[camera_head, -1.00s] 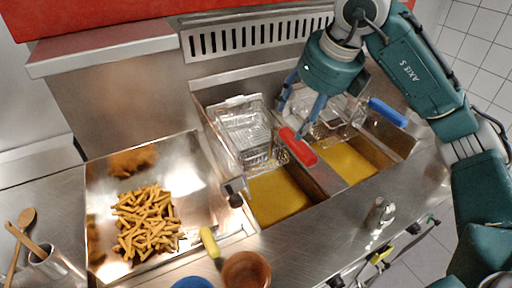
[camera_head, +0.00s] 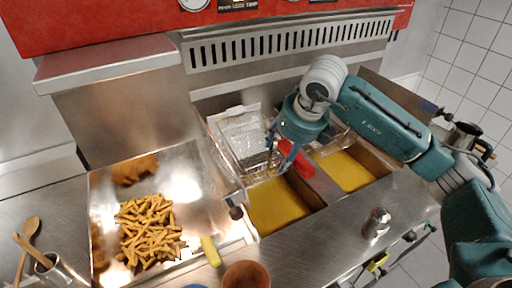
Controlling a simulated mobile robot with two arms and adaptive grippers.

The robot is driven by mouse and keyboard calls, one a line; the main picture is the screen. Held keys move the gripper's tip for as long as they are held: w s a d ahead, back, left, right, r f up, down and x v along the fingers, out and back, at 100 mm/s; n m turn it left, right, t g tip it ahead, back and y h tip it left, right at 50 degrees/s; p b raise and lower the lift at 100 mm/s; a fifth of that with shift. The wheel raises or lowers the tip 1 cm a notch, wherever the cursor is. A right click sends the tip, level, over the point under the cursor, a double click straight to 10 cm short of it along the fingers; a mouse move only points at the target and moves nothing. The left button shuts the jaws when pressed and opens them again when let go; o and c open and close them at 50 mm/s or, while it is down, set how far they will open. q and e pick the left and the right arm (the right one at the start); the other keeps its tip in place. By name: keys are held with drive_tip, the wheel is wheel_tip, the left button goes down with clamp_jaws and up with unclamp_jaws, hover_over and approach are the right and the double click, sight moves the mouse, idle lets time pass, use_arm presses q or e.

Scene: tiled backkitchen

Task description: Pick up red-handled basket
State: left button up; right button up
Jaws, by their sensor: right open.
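The red-handled basket is a wire basket (camera_head: 240,140) in the left fryer well, tilted above the yellow oil. Its red handle (camera_head: 300,165) sticks out to the right toward the front. My right gripper (camera_head: 278,158) reaches down from the upper right over the basket. Its two blue-green fingers are apart, with nothing seen between them. They are just left of the red handle; I cannot tell if one touches it. My gripper hides part of the basket's right side. My left gripper is not in view.
A second wire basket (camera_head: 338,140) at the right well is largely hidden by my right arm. A steel tray of fries (camera_head: 150,228) lies left. A yellow-handled tool (camera_head: 210,250), a brown bowl (camera_head: 246,275) and a steel shaker (camera_head: 376,223) are along the front.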

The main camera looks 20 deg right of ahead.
clamp_jaws()
drive_tip(key=shift+r, duration=0.2)
idle(0.3)
